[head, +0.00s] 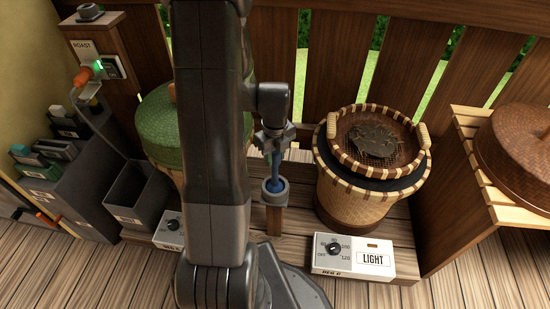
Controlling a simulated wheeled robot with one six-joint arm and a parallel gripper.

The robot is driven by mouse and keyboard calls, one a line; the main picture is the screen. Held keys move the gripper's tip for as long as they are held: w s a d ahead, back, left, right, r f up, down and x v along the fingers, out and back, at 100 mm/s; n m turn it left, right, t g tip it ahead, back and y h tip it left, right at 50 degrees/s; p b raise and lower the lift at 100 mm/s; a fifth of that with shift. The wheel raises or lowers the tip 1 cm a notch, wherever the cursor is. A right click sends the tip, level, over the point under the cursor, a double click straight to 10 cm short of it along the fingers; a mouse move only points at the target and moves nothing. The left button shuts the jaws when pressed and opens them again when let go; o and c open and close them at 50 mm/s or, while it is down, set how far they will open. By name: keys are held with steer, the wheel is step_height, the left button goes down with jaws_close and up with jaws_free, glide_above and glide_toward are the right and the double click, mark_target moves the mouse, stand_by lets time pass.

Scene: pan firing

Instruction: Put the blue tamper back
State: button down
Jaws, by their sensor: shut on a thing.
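The blue tamper (274,174) stands about upright, with its blue shaft showing below my gripper. My gripper (273,145) is shut on the upper part of the tamper. The tamper's lower end is at a grey ring-shaped holder (275,197) on top of a short wooden post (274,222). It appears to be inside the ring, but I cannot tell whether it rests on the bottom. The tamper's top is hidden by the jaws.
My arm covers the left middle. Left of it are a green-lidded basket (155,125) and an empty grey bin (138,200). On the right are a woven basket with a mesh top (362,190), a white LIGHT control box (353,257) and a brown domed lid (520,150).

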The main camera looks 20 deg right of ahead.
steer(key=shift+f, duration=0.3)
steer(key=shift+f, duration=0.2)
steer(key=c, duration=1)
jaws_free()
steer(key=shift+c, duration=0.2)
step_height(320, 180, up, 14)
steer(key=p, duration=0.3)
steer(key=shift+s+p, duration=0.3)
steer(key=shift+p, duration=0.1)
steer(key=shift+f, duration=0.1)
steer(key=f+b, duration=0.1)
steer(key=f, duration=0.3)
steer(key=f+b, duration=0.1)
steer(key=f, duration=0.4)
steer(key=f+b, duration=0.2)
steer(key=f, duration=0.2)
steer(key=shift+w+f, duration=0.3)
steer(key=shift+f, duration=0.1)
